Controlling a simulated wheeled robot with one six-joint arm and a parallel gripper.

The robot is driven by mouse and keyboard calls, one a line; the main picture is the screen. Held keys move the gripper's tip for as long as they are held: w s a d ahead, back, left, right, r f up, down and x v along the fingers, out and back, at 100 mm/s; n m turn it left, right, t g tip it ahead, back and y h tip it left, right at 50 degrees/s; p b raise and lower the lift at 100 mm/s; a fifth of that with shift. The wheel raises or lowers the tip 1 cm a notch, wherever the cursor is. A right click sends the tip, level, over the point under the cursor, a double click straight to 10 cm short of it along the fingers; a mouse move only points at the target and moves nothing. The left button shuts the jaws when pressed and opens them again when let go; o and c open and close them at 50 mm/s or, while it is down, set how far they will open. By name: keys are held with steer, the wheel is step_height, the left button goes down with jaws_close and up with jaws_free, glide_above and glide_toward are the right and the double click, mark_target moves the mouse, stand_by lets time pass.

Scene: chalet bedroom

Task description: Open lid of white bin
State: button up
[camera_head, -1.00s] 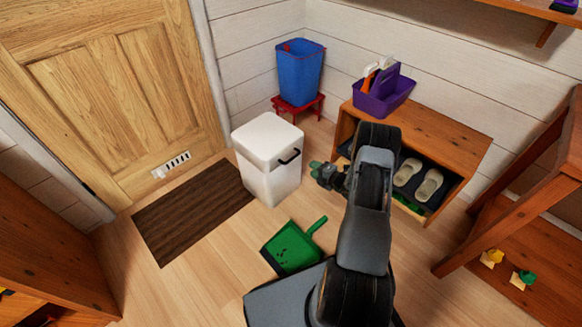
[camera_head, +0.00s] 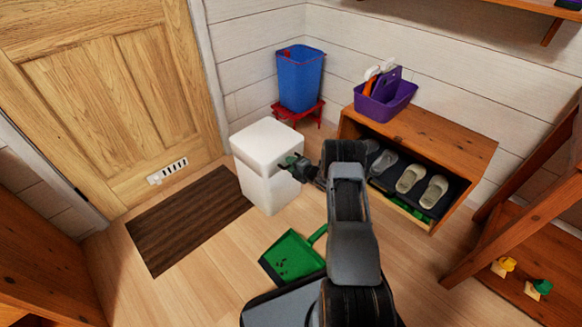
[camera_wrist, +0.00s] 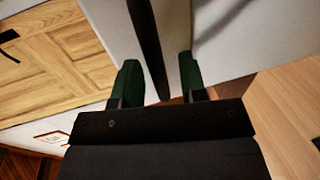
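The white bin (camera_head: 264,182) stands on the floor beside the doormat, with its lid (camera_head: 265,142) closed. My gripper (camera_head: 289,162) is at the bin's right-hand side, by the lid, and hides the black handle in the head view. In the wrist view the dark handle bar (camera_wrist: 150,45) runs between the two green fingertips of my gripper (camera_wrist: 159,66). The fingers are apart, with visible gaps on both sides of the bar. White bin surfaces (camera_wrist: 240,35) fill the upper part of that view.
A green dustpan (camera_head: 292,256) lies on the floor near my base. A wooden shoe bench (camera_head: 440,132) with a purple caddy (camera_head: 388,103) is to the right. A blue bucket (camera_head: 299,80) stands on a red stool (camera_head: 298,112) behind the bin. The brown doormat (camera_head: 190,220) is at left.

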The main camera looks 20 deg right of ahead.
steer(key=shift+w, duration=0.15)
jaws_close()
stand_by(0.4)
